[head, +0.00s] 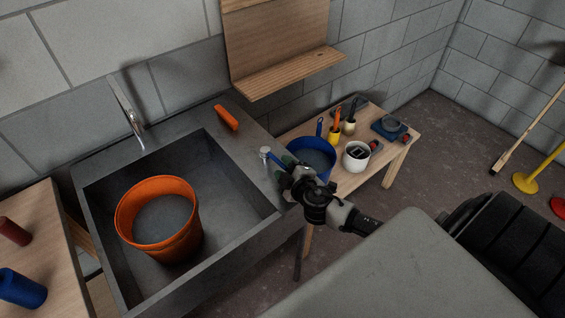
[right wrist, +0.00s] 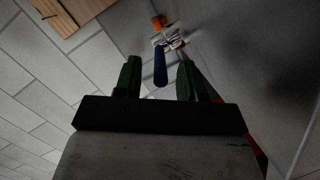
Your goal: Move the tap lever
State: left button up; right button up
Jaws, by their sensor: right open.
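The tap lever is a blue handle (head: 276,160) on a small metal valve (head: 265,151) at the right end of the sink's ledge. My right gripper (head: 286,168) is open beside the lever, at the sink's right edge, and covers part of it in the head view. In the right wrist view the blue lever (right wrist: 160,68) shows between the two green fingers (right wrist: 158,80), with a gap on each side. The metal valve (right wrist: 170,39) shows beyond it. My left gripper is not in view.
A grey sink (head: 240,226) holds an orange bucket (head: 160,237). A chrome spout (head: 127,112) and an orange object (head: 227,117) are at its back. A low wooden bench (head: 387,156) with a blue pot (head: 312,158) and white tub (head: 357,151) stands close behind my gripper.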

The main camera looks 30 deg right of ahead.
jog(key=shift+x, duration=0.8)
jog(key=shift+c, duration=0.3)
grip_shut()
